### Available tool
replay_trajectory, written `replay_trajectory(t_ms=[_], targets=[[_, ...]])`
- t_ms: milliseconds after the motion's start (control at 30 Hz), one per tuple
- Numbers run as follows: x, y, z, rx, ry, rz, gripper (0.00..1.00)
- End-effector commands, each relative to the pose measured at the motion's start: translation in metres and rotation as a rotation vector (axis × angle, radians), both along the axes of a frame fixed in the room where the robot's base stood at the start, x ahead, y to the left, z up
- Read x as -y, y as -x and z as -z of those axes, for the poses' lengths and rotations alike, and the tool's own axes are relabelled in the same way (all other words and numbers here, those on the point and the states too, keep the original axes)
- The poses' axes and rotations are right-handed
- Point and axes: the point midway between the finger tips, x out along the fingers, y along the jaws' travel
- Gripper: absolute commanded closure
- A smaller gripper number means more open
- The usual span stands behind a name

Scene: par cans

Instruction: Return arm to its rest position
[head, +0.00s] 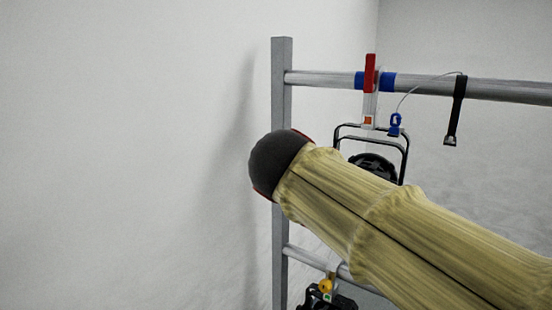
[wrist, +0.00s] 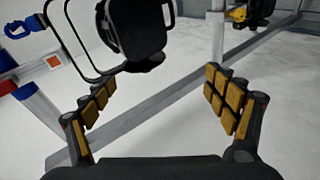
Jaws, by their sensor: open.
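In the head view my own arm, in a yellowish sleeve with a black rounded joint, reaches in from the lower right and crosses in front of the rack. My gripper is not visible there. In the wrist view my gripper (wrist: 158,98) is open. Its two fingers with yellow pads stand apart, and nothing is between them. A black par can (wrist: 138,30) hangs beyond the left finger in the wrist view. In the head view the same kind of can (head: 374,165) hangs from the upper bar, partly hidden by my arm.
A grey rack post (head: 281,90) stands left of the bars. The upper bar (head: 320,78) carries a red and blue clamp (head: 370,85), a safety cable (head: 396,122) and a black strap (head: 456,110). Another can (head: 330,299) hangs low. The white wall side at left is free.

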Motion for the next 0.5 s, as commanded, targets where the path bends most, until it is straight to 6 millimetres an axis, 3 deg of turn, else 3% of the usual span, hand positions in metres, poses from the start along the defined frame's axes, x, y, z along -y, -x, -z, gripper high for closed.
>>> replay_trajectory(t_ms=[33, 200, 400, 500], targets=[[0.006, 0.016, 0.030, -0.050, -0.070, 0.016, 0.14], [0.018, 0.081, 0.128, -0.209, -0.344, 0.112, 0.14], [0.033, 0.170, 0.220, -0.336, -0.667, 0.297, 0.14], [0.039, 0.208, 0.254, -0.363, -0.801, 0.391, 0.14]])
